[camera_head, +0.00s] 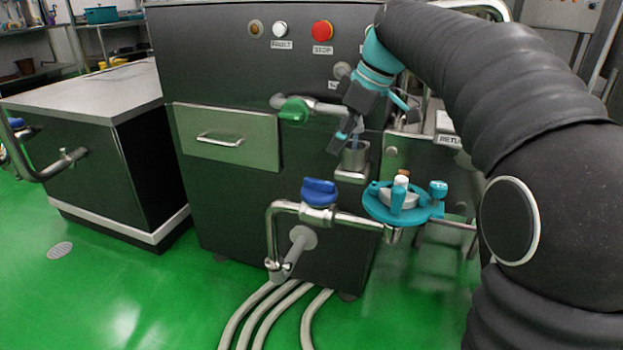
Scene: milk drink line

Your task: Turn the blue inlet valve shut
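The blue inlet valve handle (319,188) sits on top of a steel pipe (340,217) low on the front of the dark machine. The handle's wide side faces the camera, and it looks roughly in line with the horizontal pipe. My gripper (346,142), black and teal, points down and slightly left, above and right of the blue handle and apart from it. Its fingertips are close to a small steel cup-like fitting (351,174); I cannot tell if they touch it. The fingers are small and seen edge-on, so their opening is unclear.
A green valve handle (294,109) is on a pipe above the blue one. A teal round fixture (378,206) stands right of the blue valve. A red stop button (322,31) is on the panel. Hoses (262,316) run over the green floor. A counter (85,88) stands left.

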